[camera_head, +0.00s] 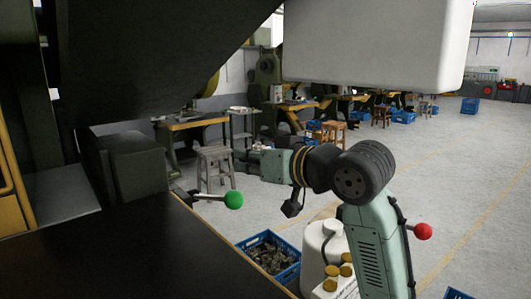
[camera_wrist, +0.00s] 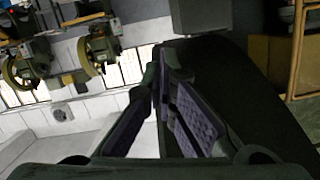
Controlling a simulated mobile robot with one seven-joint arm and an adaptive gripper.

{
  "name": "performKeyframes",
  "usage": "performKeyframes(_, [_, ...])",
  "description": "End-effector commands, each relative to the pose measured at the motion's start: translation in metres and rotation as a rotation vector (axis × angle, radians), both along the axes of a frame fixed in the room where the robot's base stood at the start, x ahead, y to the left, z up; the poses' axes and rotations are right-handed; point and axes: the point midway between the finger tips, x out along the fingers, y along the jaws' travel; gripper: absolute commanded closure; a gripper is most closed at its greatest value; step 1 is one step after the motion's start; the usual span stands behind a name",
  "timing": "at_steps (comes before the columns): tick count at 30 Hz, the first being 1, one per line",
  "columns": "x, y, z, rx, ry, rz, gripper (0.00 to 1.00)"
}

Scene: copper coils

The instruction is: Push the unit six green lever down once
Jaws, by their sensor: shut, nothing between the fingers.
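The green lever (camera_head: 233,200) has a round green ball on a short metal rod. It juts right from the edge of the dark machine table in the head view. My gripper (camera_head: 242,158) appears above the green ball in the picture, pointing left, with a visible gap between them. How far apart they are in depth I cannot tell. In the wrist view my gripper's fingers (camera_wrist: 158,68) come together at the tips with nothing between them. The green ball does not show in the wrist view. No unit number is readable.
The dark machine table (camera_head: 110,255) fills the lower left, with a large dark machine body above it. A red ball (camera_head: 423,231) shows right of my arm. A blue crate of parts (camera_head: 270,255) and a white container (camera_head: 318,245) stand below. A stool (camera_head: 216,168) stands behind.

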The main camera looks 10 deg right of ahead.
Motion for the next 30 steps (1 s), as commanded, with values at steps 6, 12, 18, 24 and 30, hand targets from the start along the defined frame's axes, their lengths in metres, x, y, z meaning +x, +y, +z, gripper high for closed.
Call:
performKeyframes(6, [-0.004, 0.002, -0.028, 0.002, 0.003, -0.003, 1.00])
performKeyframes(12, [-0.005, 0.004, -0.036, 0.000, 0.001, -0.001, 1.00])
performKeyframes(18, [-0.005, 0.004, -0.036, 0.000, 0.001, -0.001, 1.00])
performKeyframes(24, [-0.007, 0.003, -0.045, 0.015, -0.016, -0.001, 1.00])
performKeyframes(30, [-0.015, -0.003, -0.073, 0.072, -0.090, 0.001, 1.00])
